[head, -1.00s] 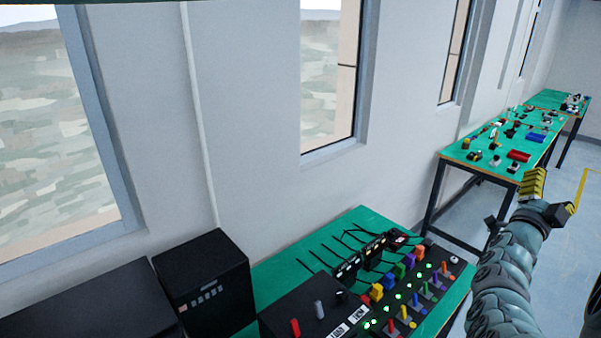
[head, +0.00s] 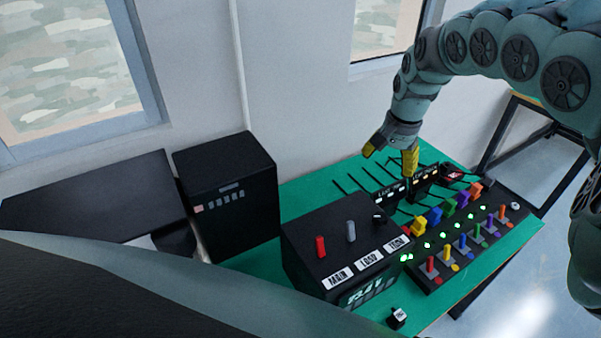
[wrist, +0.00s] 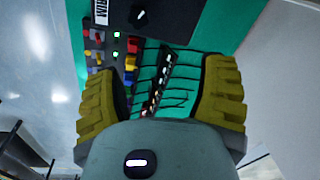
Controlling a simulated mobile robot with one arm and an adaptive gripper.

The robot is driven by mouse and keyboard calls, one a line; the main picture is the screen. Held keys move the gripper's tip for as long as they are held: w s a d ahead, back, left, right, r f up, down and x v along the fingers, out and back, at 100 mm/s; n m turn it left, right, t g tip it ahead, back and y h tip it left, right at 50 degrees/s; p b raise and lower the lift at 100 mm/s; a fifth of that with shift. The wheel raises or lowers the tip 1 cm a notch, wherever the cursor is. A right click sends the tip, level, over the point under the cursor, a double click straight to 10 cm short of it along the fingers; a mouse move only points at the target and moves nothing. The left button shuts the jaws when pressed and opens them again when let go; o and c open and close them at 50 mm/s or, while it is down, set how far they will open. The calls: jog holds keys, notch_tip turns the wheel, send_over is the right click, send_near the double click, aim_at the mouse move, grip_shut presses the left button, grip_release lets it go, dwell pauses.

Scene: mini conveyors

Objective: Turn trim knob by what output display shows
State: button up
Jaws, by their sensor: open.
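The black control box (head: 303,228) stands on the green bench, with labels MAIN, LOAD and a third that reads TRIM in the wrist view (wrist: 100,12). The trim knob (head: 379,219) is a small black dial with a white mark on the box top, behind its label. It also shows near the top of the wrist view (wrist: 138,14). The output display (head: 367,296) on the box front has green digits, too slanted and small to read. My gripper (head: 392,153) is open and empty, above the back of the bench and beyond the knob; its yellow fingers also show in the wrist view (wrist: 165,78).
A red lever (head: 320,246) and a grey lever (head: 351,231) stand beside the knob. A row of coloured switches and green lights (head: 455,238) lies to the right. Black cables and small meters (head: 390,192) are below my gripper. A dark cabinet (head: 235,210) stands at left.

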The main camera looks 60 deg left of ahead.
jog(key=d+h, duration=0.1)
jog(key=d, duration=0.1)
jog(key=b, duration=0.4)
send_near(379, 217)
jog(key=shift+a+f+p, duration=0.1)
jog(key=shift+p, duration=0.3)
notch_tip(379, 217, down, 5)
jog(key=shift+r+p, duration=0.2)
jog(key=shift+p, duration=0.15)
jog(key=shift+a+f, duration=0.1)
jog(key=shift+f, duration=1.7)
jog(key=shift+w+f, duration=0.1)
jog(key=shift+f, duration=0.5)
jog(key=shift+o, duration=0.2)
